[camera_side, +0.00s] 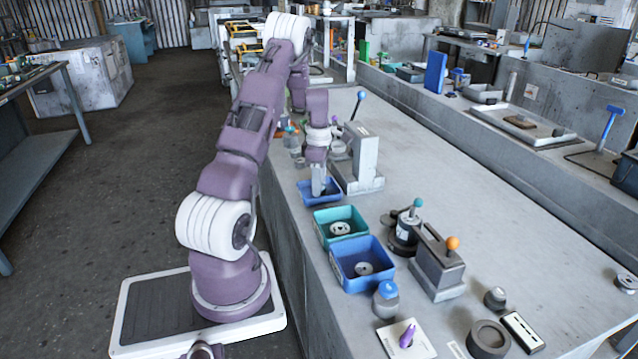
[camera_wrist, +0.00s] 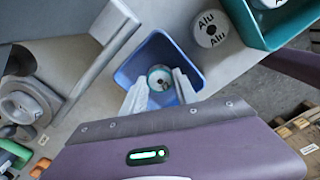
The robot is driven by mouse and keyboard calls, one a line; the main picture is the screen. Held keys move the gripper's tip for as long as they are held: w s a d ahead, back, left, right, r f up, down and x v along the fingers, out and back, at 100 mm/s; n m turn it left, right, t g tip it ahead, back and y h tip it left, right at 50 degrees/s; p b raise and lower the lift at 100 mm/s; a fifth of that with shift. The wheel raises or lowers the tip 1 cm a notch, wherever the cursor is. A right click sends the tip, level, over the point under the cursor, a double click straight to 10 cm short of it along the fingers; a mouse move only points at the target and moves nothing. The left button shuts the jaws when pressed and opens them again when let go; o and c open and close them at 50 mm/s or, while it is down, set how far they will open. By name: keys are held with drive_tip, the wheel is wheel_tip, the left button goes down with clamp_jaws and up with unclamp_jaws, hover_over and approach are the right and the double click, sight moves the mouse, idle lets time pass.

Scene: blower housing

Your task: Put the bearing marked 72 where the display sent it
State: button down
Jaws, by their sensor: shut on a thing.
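My gripper (camera_side: 319,190) points down at the small blue tray (camera_side: 305,186) near the bench's left edge. In the wrist view, its two pale fingers (camera_wrist: 160,92) reach into the blue tray (camera_wrist: 129,75) and are shut on a round, pale, ring-like part, which looks like a bearing (camera_wrist: 160,77). I cannot read a 72 on it, nor tell if it touches the tray floor. A teal tray (camera_side: 325,216) and a larger blue tray (camera_side: 345,279) stand nearer the camera. Each holds a round bearing-like part (camera_side: 340,229), (camera_side: 364,268). I can make out no readable display.
A grey upright fixture (camera_side: 362,160) with a blue-knobbed lever stands right beside the tray. A disc marked Alu (camera_wrist: 211,29) lies near the teal tray (camera_wrist: 258,40). Nearer stand an orange-knobbed fixture (camera_side: 437,268) and a grey ring (camera_side: 489,338). The bench's right middle is clear.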

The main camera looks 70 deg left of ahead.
drive_tip(key=shift+f, duration=0.1)
drive_tip(key=c, duration=0.9)
unclamp_jaws()
drive_tip(key=shift+c, duration=0.2)
